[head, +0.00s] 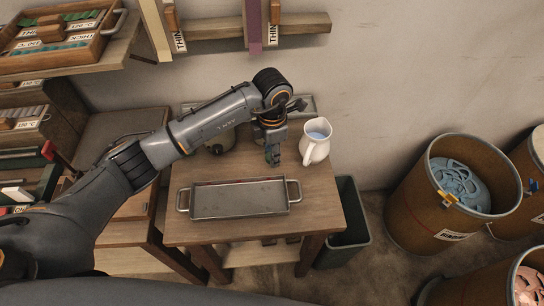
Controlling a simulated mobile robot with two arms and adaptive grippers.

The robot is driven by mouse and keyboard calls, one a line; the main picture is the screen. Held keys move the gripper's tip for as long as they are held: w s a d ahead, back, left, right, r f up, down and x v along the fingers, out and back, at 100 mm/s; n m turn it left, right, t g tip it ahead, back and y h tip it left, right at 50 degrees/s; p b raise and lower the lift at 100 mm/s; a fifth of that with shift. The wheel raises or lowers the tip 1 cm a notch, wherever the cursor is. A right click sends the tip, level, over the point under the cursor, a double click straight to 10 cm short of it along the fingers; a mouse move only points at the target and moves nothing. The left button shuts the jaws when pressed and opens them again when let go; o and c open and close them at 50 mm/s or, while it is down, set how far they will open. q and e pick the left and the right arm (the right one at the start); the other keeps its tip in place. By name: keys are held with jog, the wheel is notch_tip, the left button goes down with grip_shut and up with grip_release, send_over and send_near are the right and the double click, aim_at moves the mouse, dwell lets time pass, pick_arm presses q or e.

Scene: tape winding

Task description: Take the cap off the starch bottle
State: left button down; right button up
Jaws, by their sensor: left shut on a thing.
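My left gripper (273,152) points down over the back of the small wooden table, just left of a white pitcher (315,143). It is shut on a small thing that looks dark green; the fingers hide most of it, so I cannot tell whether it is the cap. I cannot clearly make out the starch bottle. My right gripper is out of view.
A metal tray (238,199) with two handles lies empty on the table (322,206). The pitcher holds pale blue liquid. A dark green bin (346,225) stands at the table's right. Large brown drums (405,210) stand further right. Wooden shelves (85,65) are at left.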

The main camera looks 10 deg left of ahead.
pick_arm(q)
notch_tip(320, 180, down, 3)
jog(key=shift+w+f+p, duration=0.1)
jog(key=shift+w+p, duration=0.05)
jog(key=shift+p, duration=0.5)
jog(key=shift+f, duration=0.15)
jog(key=shift+f+b, duration=0.25)
jog(key=shift+b, duration=0.05)
jog(key=c, duration=1)
grip_release()
jog(key=shift+r, duration=0.1)
